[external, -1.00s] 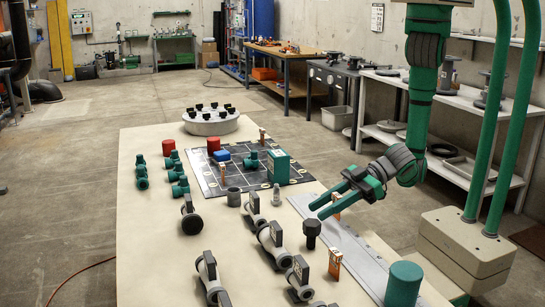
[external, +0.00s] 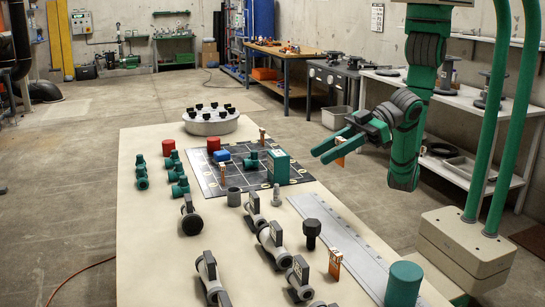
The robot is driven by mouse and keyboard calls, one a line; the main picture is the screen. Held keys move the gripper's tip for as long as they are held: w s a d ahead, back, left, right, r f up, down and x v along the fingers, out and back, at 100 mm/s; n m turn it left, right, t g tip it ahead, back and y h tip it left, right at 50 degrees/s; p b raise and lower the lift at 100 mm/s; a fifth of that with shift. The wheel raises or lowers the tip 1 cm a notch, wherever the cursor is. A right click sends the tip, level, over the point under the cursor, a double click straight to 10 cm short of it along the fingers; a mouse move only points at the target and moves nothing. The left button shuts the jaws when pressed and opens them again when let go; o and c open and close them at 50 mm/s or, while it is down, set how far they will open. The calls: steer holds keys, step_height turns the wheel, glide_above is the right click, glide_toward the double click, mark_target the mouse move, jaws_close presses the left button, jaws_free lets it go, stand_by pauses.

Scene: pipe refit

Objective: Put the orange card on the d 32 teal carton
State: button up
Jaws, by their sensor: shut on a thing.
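My gripper (external: 322,154) is raised in the air over the table's right edge, shut on an orange card (external: 340,161). The card shows just below the fingers, clear of the table. A teal carton (external: 279,168), a small upright box, stands at the right side of the dark gridded mat. My gripper is up and to the right of it in the picture, apart from it. The carton's marking is too small to read.
Other orange cards stand on the mat (external: 222,171) and on the grey strip (external: 335,265). Valves (external: 271,240), a dark bolt (external: 312,232) and a teal cylinder (external: 403,284) stand nearer.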

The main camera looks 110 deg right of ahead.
steer(key=w+d+m+g+h, duration=0.1)
steer(key=w+d+m+h, duration=0.15)
steer(key=d, duration=0.55)
steer(key=w+d+m+h, duration=0.2)
steer(key=d+h, duration=0.1)
steer(key=d, duration=0.6)
steer(key=m+g+h, duration=0.3)
steer(key=m+h, duration=0.1)
steer(key=m, duration=0.1)
glide_above(269, 151)
steer(key=shift+h, duration=0.25)
steer(key=shift+f, duration=3.9)
steer(key=shift+f, duration=0.1)
steer(key=o, duration=1)
